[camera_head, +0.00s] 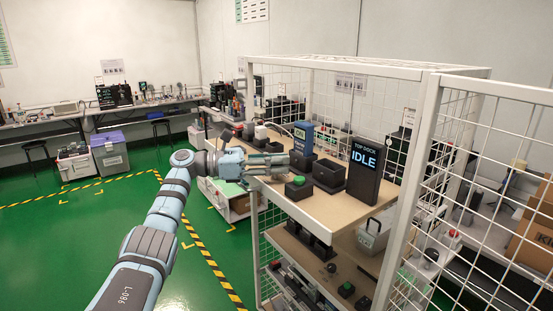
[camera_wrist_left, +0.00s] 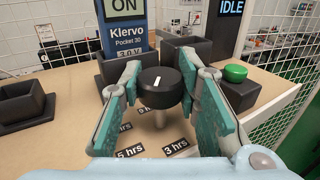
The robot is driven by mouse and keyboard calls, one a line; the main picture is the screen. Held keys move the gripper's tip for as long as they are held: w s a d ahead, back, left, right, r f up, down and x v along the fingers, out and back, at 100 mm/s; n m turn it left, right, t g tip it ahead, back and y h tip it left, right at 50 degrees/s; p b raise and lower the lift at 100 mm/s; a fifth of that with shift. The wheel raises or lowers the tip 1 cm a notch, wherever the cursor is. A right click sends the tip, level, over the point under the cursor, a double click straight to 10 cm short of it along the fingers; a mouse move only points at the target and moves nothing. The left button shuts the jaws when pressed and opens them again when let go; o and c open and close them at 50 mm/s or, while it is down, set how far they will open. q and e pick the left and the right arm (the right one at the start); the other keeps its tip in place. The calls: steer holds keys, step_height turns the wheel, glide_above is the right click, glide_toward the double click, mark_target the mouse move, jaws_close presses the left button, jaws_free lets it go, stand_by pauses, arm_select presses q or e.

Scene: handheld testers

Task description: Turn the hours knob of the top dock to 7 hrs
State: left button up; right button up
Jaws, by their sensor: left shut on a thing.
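The hours knob (camera_wrist_left: 158,90) is black and round, with a short white pointer mark on top and a pale stem below. It sits between the teal finger pads of my left gripper (camera_wrist_left: 160,86), which is shut on it. Labels on the shelf board around it read 5 hrs (camera_wrist_left: 130,153) and 3 hrs (camera_wrist_left: 175,147); another by the left finger is partly hidden. The top dock's screen (camera_head: 363,166) reads IDLE. In the head view my left gripper (camera_head: 283,164) reaches over the shelf's left edge and the knob cannot be made out. My right gripper is not in view.
A blue Klervo tester (camera_wrist_left: 124,35) reading ON stands behind the knob. A green button (camera_wrist_left: 235,73) on a black box lies to its right. An empty black cradle (camera_wrist_left: 22,105) is at the left. White wire mesh (camera_head: 490,190) encloses the shelf's right side.

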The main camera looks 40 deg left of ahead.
arm_select(q)
steer(key=o, duration=1.2)
steer(key=shift+s+a, duration=0.1)
steer(key=v, duration=1.1)
steer(key=shift+s+a, duration=0.25)
steer(key=shift+s, duration=0.05)
